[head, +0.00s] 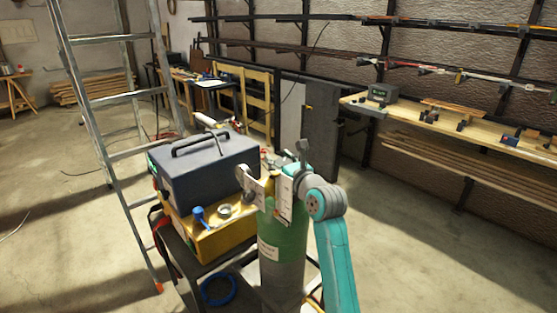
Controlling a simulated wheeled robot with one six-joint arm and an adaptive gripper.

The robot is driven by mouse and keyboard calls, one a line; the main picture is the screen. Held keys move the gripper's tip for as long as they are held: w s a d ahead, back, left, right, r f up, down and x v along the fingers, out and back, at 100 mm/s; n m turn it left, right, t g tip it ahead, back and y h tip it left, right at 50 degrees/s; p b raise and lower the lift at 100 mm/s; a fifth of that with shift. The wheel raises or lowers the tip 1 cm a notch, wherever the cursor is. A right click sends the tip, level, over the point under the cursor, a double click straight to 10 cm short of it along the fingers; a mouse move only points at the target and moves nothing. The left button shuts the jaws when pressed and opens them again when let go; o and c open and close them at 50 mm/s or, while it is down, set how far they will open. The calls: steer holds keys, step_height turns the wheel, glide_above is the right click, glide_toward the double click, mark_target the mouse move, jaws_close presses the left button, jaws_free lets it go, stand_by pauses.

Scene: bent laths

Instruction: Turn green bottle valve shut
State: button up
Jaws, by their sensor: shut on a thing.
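The green bottle (290,242) stands upright in the middle of the head view, with a pale label on its side and a grey lower part. My gripper (256,184) is at the bottle's top, reaching in from the right. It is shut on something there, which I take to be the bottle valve. The valve itself is hidden behind the fingers and the wrist. A yellowish patch of the bottle's shoulder shows beside the fingers. How far the valve is turned cannot be seen.
A dark blue case (205,158) sits on a yellow box (215,236) on a cart, left of the bottle. A blue hose coil (218,289) lies lower on the cart. A metal ladder (103,125) stands at left. A workbench (450,117) runs along the right wall. Floor at right is clear.

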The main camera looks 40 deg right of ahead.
steer(key=shift+d+f+h, duration=0.1)
steer(key=shift+h, duration=0.2)
steer(key=o, duration=0.9)
steer(key=shift+v, duration=3.8)
